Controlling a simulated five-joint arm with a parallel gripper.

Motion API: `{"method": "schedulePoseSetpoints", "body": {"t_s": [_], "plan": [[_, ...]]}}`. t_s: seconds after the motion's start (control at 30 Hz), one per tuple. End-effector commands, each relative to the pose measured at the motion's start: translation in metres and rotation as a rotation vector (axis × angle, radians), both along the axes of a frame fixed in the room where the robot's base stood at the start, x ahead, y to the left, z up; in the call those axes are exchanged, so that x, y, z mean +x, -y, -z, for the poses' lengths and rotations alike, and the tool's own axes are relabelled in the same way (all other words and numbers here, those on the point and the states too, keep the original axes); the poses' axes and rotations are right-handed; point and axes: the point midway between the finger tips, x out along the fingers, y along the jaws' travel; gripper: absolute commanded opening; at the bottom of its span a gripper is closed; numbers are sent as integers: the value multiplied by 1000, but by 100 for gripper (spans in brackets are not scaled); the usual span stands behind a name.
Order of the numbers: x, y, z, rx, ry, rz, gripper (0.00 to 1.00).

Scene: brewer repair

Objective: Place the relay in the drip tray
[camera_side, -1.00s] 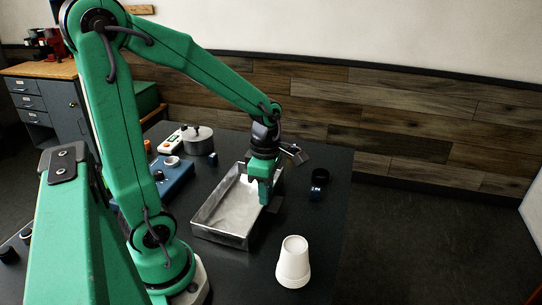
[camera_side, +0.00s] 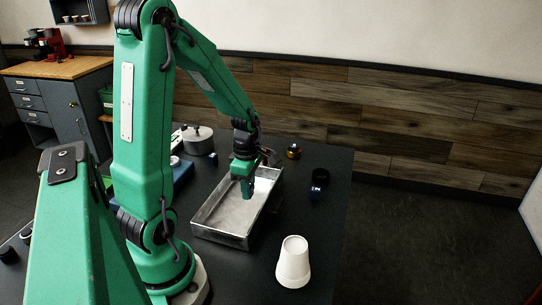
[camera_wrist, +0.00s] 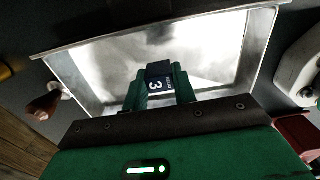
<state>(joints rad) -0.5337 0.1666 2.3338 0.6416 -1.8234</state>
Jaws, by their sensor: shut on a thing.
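The drip tray (camera_side: 222,236) is a shallow silver metal pan on the dark table, and it also fills the upper part of the wrist view (camera_wrist: 262,45). My gripper (camera_side: 247,190) points down over the far part of the tray. In the wrist view my gripper (camera_wrist: 160,92) is shut on the relay (camera_wrist: 159,85), a small dark block with a white "3" on it. The relay appears against the tray floor, inside its rim. Its height above the floor is hard to tell. In the side view the relay is hidden by my fingers.
A white cup-shaped thing (camera_side: 293,262) stands to the right of the tray's near end. A black cylinder (camera_side: 320,177), a dark blue piece (camera_side: 316,191) and a black-and-orange piece (camera_side: 294,151) are to the right. A grey round pot (camera_side: 198,140) stands behind the tray at left.

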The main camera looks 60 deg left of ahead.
Motion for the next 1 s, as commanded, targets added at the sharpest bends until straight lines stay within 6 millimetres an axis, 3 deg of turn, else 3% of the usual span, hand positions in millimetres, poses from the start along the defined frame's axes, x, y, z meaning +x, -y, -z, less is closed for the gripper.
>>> {"method": "schedulePoseSetpoints", "body": {"t_s": [0.2, 0.47, 0.8, 1.0], "plan": [[-1, -13, 8, 1, 1, 0, 5], [-1, -13, 12, -1, -1, 1, 5], [-1, -13, 42, -1, -3, 1, 5], [-1, -13, 48, 0, 0, 1, 5]]}}
